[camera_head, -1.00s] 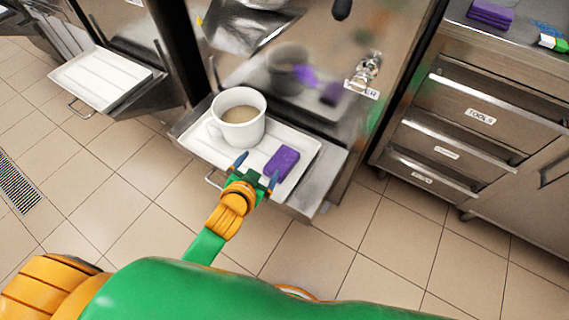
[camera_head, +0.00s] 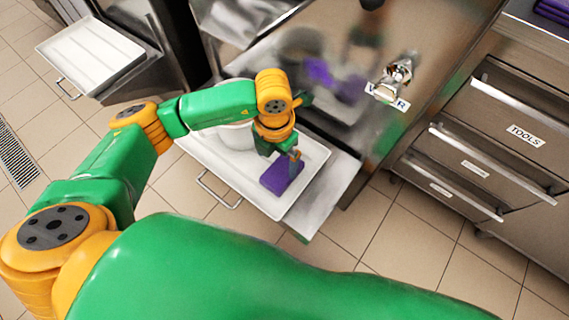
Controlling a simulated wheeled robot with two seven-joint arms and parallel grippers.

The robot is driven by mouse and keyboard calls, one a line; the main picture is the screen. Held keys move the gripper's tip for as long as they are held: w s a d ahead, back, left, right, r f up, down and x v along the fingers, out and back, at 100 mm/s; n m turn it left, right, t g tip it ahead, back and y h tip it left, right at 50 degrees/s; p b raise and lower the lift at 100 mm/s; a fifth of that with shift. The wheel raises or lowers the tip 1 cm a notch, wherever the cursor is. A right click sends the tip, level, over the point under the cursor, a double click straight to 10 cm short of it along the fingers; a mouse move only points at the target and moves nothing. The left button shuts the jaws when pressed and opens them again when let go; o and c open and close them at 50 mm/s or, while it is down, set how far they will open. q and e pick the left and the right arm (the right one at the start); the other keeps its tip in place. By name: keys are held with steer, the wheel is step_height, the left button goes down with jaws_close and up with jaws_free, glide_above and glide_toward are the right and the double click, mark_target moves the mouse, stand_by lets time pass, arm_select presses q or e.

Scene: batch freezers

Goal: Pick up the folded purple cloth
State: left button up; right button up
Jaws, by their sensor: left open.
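The folded purple cloth (camera_head: 277,180) lies on the white tray (camera_head: 253,194) below the steel machine. My left gripper (camera_head: 293,157) is open and points down over the far right part of the cloth. I cannot tell whether its fingers touch the cloth. My right gripper is not in view.
A white mug (camera_head: 236,137) stands on the same tray, mostly hidden behind my left arm. A tap (camera_head: 395,77) sticks out of the machine above. Another white tray (camera_head: 90,55) is at the far left. Steel drawers (camera_head: 495,130) with more purple cloths (camera_head: 556,10) on top are at the right.

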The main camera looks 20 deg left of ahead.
mark_target(282, 170)
arm_select(q)
steer(key=f, duration=0.4)
steer(key=d+f, duration=0.1)
steer(key=f, duration=0.1)
steer(key=shift+w+b, duration=0.3)
steer(key=shift+w, duration=0.05)
steer(key=c, duration=1.1)
steer(key=shift+c, duration=0.2)
steer(key=shift+r, duration=0.15)
steer(key=shift+r, duration=0.3)
steer(key=r, duration=0.2)
steer(key=r+p, duration=0.1)
steer(key=shift+s+d+r, duration=0.15)
steer(key=shift+s+d, duration=0.05)
steer(key=shift+s, duration=0.05)
steer(key=s+r, duration=0.2)
steer(key=s+d+r+p, duration=0.1)
steer(key=r, duration=0.1)
steer(key=shift+s+d+r, duration=0.2)
steer(key=shift+s+r, duration=0.15)
steer(key=shift+s, duration=0.05)
steer(key=s+d+r, duration=0.3)
steer(key=s+r, duration=0.1)
steer(key=s, duration=0.5)
steer(key=shift+p, duration=0.35)
